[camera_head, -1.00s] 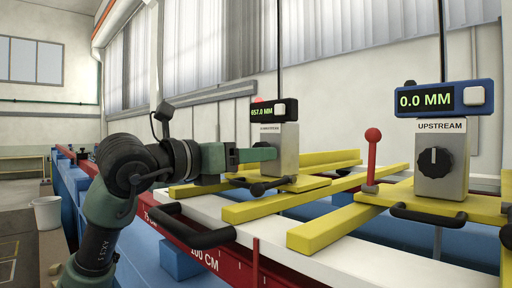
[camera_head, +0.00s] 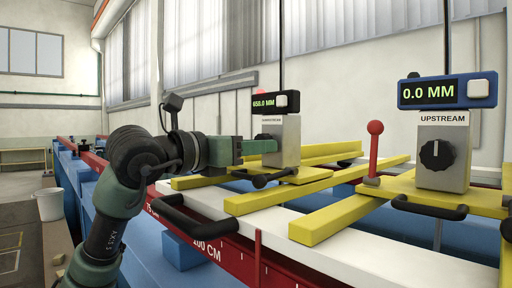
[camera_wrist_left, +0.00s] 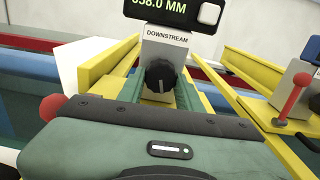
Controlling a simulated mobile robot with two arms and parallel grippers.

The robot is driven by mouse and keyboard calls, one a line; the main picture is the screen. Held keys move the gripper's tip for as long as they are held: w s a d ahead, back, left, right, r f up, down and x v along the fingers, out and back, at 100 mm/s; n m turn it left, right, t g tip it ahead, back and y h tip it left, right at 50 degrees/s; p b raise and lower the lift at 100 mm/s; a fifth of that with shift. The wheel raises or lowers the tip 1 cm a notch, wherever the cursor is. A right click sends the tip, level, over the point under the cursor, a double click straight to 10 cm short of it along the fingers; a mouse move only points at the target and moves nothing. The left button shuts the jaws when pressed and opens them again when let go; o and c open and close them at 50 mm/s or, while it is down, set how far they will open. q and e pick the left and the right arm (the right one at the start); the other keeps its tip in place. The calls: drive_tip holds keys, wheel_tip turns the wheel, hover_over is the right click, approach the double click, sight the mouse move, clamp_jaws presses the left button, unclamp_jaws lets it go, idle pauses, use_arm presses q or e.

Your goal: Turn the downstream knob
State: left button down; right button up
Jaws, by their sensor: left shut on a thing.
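The downstream gauge box (camera_head: 284,140) is a grey housing on a yellow carriage, with a dark display above it reading about 658.0 MM. Its black knob (camera_wrist_left: 160,75) shows in the left wrist view, below the DOWNSTREAM label. My left gripper (camera_wrist_left: 160,88) has its green fingers on either side of the knob and is shut on it. My right gripper is not in view.
The upstream box (camera_head: 443,152) with its own knob and a 0.0 MM display stands at the right. A red-topped lever (camera_head: 374,150) stands beside it. Yellow bars (camera_head: 335,218) and black handles (camera_head: 198,222) lie in front. A white bucket (camera_head: 48,204) stands at the left.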

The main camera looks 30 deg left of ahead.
use_arm(q)
drive_tip(key=shift+a+r+m, duration=0.1)
drive_tip(key=shift+m, duration=2.65)
drive_tip(key=shift+a+r+m, duration=0.1)
drive_tip(key=shift+m, duration=2.65)
drive_tip(key=c, duration=0.9)
unclamp_jaws()
drive_tip(key=shift+c, duration=0.2)
drive_tip(key=shift+f, duration=0.1)
drive_tip(key=b+v, duration=0.3)
drive_tip(key=v, duration=0.4)
drive_tip(key=shift+s+a, duration=0.1)
drive_tip(key=shift+s, duration=0.25)
